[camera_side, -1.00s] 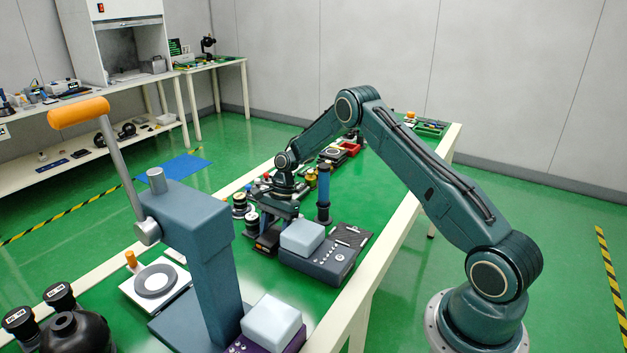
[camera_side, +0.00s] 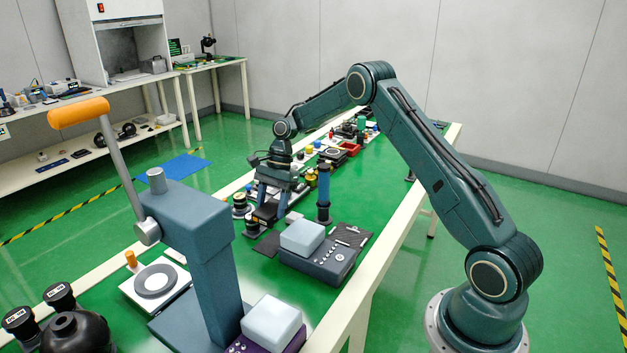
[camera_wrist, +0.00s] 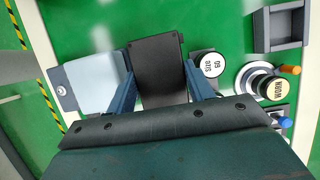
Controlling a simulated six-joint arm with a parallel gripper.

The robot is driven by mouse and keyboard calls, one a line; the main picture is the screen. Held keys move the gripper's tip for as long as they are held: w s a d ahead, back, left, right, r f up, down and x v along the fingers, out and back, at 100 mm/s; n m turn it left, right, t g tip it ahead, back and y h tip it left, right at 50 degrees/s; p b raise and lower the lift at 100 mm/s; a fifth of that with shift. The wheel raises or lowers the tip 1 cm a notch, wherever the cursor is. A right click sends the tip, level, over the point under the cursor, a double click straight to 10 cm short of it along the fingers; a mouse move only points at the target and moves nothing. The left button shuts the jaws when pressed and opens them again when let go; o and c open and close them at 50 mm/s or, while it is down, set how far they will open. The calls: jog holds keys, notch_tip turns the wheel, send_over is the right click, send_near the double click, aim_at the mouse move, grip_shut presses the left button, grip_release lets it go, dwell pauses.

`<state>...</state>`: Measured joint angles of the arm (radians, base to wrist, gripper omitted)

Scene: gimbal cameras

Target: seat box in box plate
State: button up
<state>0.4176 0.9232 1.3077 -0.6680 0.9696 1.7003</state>
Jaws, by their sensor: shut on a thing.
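My gripper (camera_side: 268,208) is shut on a dark box (camera_side: 266,214), held over the green bench top. In the wrist view the black top of the box (camera_wrist: 158,62) fills the space between the two blue fingers. A flat dark plate (camera_side: 267,244) lies on the bench in front of the gripper, just left of a grey device; it may be the box plate, but I cannot tell for sure. The gap between the box's underside and the bench is hard to judge.
The grey device with a light blue top (camera_side: 302,238) stands right of the plate, with a blue column (camera_side: 323,195) behind it. Labelled black-and-white cylinders (camera_side: 240,204) stand to the left. A lever press (camera_side: 200,235) is nearer the camera.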

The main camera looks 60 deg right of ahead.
jog(key=shift+r, duration=0.35)
jog(key=shift+r, duration=0.1)
dwell(0.4)
jog(key=shift+s+d+r+n+g, duration=0.1)
jog(key=shift+d+r+n+g, duration=0.2)
jog(key=shift+d+r+n, duration=0.5)
jog(key=s+d+f+n+g+h, duration=0.2)
jog(key=s+d+n, duration=0.3)
jog(key=s+n, duration=0.3)
jog(key=s+d+f+n+g+h, duration=0.1)
jog(key=s+d+n+h, duration=0.1)
jog(key=s+d+n, duration=0.3)
jog(key=shift+s+d+f+n+g, duration=0.3)
jog(key=shift+s+f+n+g, duration=0.1)
jog(key=shift+s+n, duration=1.3)
jog(key=shift+f, duration=0.1)
